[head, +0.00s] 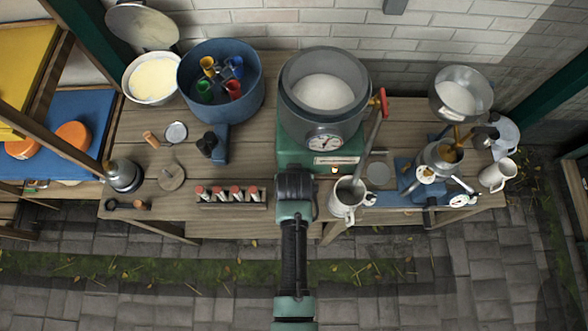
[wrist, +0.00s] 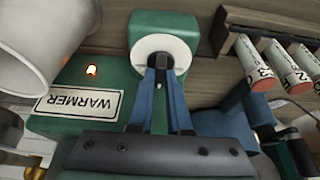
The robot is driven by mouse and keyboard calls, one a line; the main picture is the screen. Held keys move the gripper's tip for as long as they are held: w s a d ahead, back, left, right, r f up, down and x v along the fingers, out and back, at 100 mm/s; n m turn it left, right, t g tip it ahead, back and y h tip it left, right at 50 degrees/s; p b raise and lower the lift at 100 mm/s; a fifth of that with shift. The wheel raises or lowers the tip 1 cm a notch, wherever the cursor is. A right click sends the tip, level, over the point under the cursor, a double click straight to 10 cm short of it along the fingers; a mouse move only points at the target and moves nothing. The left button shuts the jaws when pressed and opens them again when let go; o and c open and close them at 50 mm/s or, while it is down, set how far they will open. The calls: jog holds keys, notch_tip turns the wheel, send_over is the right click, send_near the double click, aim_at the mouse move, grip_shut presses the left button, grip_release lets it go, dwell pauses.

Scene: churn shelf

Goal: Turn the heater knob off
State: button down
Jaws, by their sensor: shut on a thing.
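The green warmer (head: 290,155) stands on the bench with a grey pot of white liquid on it. Its front has a WARMER label (wrist: 78,104) and a lit indicator light (wrist: 92,70). In the wrist view the heater knob shows as a white round face (wrist: 150,46) on a green block. My gripper (wrist: 160,72) has its two blue fingers close together at the middle of that face, shut on the knob's grip, which the fingers largely hide. In the head view my gripper (head: 296,176) is at the warmer's front left, and my arm hides the knob.
A white jug (head: 345,203) stands just right of my gripper. A rack of small bottles (head: 232,197) is close on the left. A blue tub (head: 222,80) and a metal separator (head: 440,155) stand farther off on the wooden bench (head: 150,205).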

jog(key=n+y, duration=0.1)
jog(key=n, duration=0.3)
jog(key=shift+d+n+y, duration=0.15)
jog(key=shift+n+y, duration=0.15)
jog(key=shift+y, duration=0.1)
jog(key=shift+w+n+g+y+b, duration=0.1)
jog(key=shift+n+g+y+b, duration=0.3)
jog(key=shift+n, duration=0.7)
jog(key=shift+n+g+y+b, duration=0.3)
jog(key=shift+n+b, duration=0.1)
jog(key=shift+n, duration=0.7)
jog(key=c, duration=0.9)
grip_release()
jog(key=shift+o, duration=0.2)
jog(key=b+v, duration=0.1)
jog(key=v, duration=1.2)
jog(key=shift+b, duration=0.35)
jog(key=shift+d, duration=0.1)
